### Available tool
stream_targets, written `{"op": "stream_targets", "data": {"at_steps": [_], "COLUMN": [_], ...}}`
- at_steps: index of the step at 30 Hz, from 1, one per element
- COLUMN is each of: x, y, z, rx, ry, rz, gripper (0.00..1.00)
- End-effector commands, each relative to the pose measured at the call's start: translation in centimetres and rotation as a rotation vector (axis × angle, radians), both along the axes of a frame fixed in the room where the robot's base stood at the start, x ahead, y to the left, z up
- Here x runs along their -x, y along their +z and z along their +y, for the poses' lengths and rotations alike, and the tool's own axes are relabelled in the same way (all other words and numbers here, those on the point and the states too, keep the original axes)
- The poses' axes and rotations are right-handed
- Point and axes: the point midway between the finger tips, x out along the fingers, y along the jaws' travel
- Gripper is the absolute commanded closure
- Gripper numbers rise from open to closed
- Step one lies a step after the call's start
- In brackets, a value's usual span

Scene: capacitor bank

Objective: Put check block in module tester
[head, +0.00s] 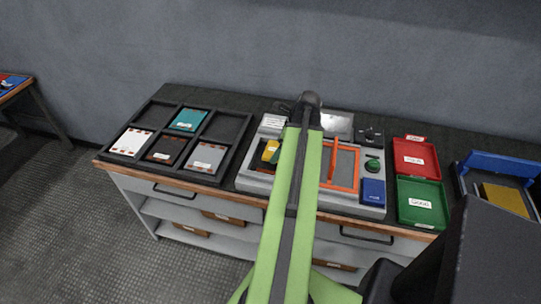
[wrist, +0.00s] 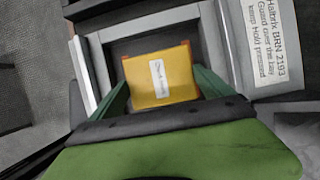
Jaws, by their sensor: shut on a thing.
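The yellow check block (wrist: 162,72) with a white label is between the two green fingers of my gripper (wrist: 163,90) in the wrist view. My gripper is shut on it. The block is over a dark square recess with a grey rim in the module tester (wrist: 205,42); I cannot tell whether it touches the floor of the recess. In the head view the block (head: 270,149) shows at the left part of the grey module tester (head: 250,183), beside my green arm. My arm hides the middle of the tester.
A dark sorting tray (head: 125,122) with several modules lies left of the tester. A green button (head: 372,165) and blue block (head: 373,191) are on the tester's right side.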

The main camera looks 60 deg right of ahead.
Motion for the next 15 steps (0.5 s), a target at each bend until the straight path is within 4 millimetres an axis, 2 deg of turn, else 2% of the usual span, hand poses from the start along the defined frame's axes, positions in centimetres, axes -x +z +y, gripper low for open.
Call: {"op": "stream_targets", "data": {"at_steps": [7, 15], "x": [-0.3, -0.7], "y": [-4.0, -3.8], "z": [0.2, 0.5], "rx": [-0.001, 0.000], "ry": [0.007, 0.015], "rz": [-0.001, -0.001], "gripper": [0.69, 0.69]}}
